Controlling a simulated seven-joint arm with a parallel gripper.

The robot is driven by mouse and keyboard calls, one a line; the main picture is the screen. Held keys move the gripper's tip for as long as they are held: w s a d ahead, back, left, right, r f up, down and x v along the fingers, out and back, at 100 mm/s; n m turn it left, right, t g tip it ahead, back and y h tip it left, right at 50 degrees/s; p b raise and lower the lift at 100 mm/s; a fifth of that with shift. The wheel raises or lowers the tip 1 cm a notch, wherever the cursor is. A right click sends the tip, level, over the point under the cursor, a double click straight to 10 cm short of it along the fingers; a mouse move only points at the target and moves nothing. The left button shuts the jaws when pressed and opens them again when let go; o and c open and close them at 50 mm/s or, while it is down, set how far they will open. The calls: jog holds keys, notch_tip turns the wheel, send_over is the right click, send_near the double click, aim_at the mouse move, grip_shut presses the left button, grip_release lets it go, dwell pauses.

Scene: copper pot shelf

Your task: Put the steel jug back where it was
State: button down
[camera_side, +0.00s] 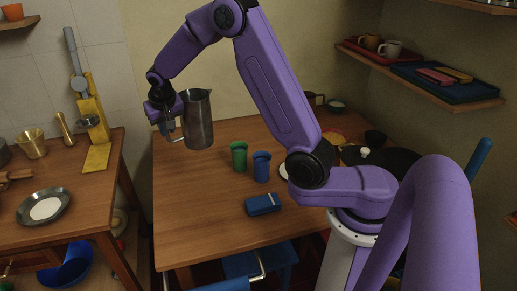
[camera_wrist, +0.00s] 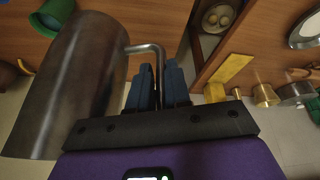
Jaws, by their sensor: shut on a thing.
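The steel jug (camera_side: 198,119) is a grey metal cylinder with a thin handle on its left side. My gripper (camera_side: 168,128) is shut on the jug's handle and holds it upright above the far left part of the wooden table (camera_side: 185,195). In the wrist view the jug (camera_wrist: 75,85) fills the left side. The blue fingers of my gripper (camera_wrist: 160,85) close around its bent handle there. Part of the handle is hidden between the fingers.
A green cup (camera_side: 239,156), a blue cup (camera_side: 261,166) and a blue case (camera_side: 263,204) stand on the table. The left counter (camera_side: 75,205) holds a yellow press (camera_side: 95,125), brass vessels and a plate (camera_side: 44,207). The table's front left is clear. A loaded shelf (camera_side: 430,80) hangs right.

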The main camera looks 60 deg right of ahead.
jog(key=s+d+m+g+h, duration=0.1)
jog(key=s+d+m, duration=0.45)
jog(key=d, duration=0.75)
jog(key=s+d+m+g+h, duration=0.1)
jog(key=s+d+m+g, duration=0.15)
jog(key=s+d, duration=0.8)
jog(key=w+d+f, duration=0.5)
jog(key=w+f, duration=0.2)
jog(key=f, duration=0.2)
jog(key=w+d+f, duration=0.5)
jog(key=w+f, duration=0.2)
jog(key=f, duration=0.2)
jog(key=shift+w+t, duration=0.3)
jog(key=shift+t, duration=0.15)
jog(key=shift+f, duration=0.15)
jog(key=c, duration=1.1)
grip_release()
